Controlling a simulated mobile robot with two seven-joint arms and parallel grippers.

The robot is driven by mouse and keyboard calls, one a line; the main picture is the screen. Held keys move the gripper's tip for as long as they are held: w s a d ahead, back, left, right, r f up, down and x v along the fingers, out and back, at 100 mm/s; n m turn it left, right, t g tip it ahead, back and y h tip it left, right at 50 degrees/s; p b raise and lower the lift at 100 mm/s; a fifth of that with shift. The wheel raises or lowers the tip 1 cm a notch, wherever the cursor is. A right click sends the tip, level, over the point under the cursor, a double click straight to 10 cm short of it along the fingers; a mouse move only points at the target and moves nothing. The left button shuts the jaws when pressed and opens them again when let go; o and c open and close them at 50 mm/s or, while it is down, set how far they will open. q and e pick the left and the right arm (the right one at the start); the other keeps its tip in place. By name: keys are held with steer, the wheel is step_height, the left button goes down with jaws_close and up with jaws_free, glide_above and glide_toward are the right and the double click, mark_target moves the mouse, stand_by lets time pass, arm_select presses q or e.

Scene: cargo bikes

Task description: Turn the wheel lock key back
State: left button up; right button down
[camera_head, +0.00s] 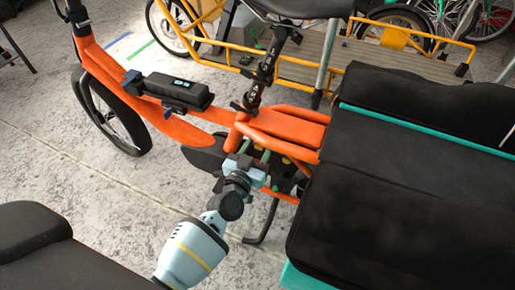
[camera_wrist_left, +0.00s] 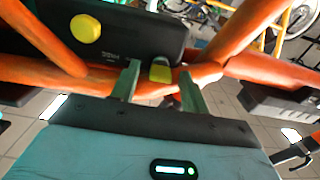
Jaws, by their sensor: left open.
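In the left wrist view a small yellow key-like piece (camera_wrist_left: 160,70) shows at the lower edge of a black housing (camera_wrist_left: 140,38), between the fingertips of my left gripper (camera_wrist_left: 160,76). The fingers stand apart on either side of it; I cannot tell whether either touches it. A round yellow knob (camera_wrist_left: 85,28) is on the same housing, to the left. In the head view my left gripper (camera_head: 257,156) is open beside the orange bike frame (camera_head: 284,132), below the seat post. The key cannot be made out clearly there. My right gripper is not in view.
Orange tubes (camera_wrist_left: 240,35) run close around the fingers. A black cargo cover (camera_head: 390,175) stands right of the gripper, and a black battery (camera_head: 178,92) sits on the frame at left. A kickstand (camera_head: 265,220) is below. Grey floor (camera_head: 100,190) is open at left.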

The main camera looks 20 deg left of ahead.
arm_select(q)
steer(key=c, duration=0.7)
steer(key=shift+c, duration=1.4)
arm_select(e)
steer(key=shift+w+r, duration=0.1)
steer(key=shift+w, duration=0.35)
